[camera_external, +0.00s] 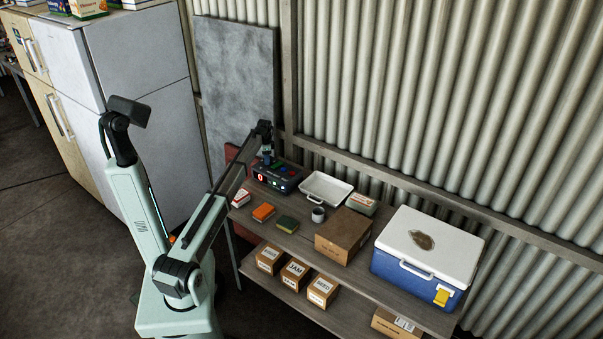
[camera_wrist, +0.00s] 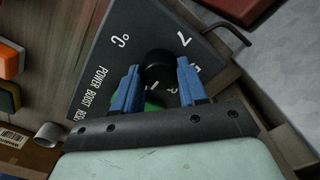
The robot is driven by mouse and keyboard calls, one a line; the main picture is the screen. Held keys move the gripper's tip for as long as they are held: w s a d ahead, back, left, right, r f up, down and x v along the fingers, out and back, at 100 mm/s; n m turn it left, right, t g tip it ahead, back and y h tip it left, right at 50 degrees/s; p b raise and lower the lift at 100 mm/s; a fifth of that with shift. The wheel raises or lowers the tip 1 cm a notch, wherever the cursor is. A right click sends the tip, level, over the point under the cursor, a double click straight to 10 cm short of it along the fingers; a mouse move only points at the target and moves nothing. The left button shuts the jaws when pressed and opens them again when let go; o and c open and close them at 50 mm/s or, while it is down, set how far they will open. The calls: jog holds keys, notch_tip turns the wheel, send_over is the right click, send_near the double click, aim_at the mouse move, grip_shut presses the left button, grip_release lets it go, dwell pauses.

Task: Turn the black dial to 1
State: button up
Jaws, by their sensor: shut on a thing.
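The black dial (camera_wrist: 158,72) sits on a dark control panel (camera_wrist: 92,68) with white markings, including "°C" and "POWER BOOST". My gripper (camera_wrist: 157,80) is over the panel in the wrist view, with its blue fingers shut on the dial, one on each side. Part of the dial and some markings are hidden by the fingers. In the external view the control box (camera_external: 284,180) stands at the far left end of the shelf top with a red lit digit on its front that looks like 0. My gripper (camera_external: 266,158) is at its top there.
A white tray (camera_external: 326,187) stands right of the control box. An orange sponge (camera_external: 263,212), a green-topped block (camera_external: 288,224), a small cup (camera_external: 318,215), a cardboard box (camera_external: 342,236) and a blue cooler (camera_external: 425,257) share the shelf top. A corrugated wall (camera_external: 450,100) rises behind.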

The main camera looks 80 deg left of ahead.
dwell(0.4)
jog(key=o, duration=1)
jog(key=shift+o, duration=0.2)
jog(key=shift+r, duration=0.1)
notch_tip(320, 180, up, 14)
jog(key=shift+f, duration=0.2)
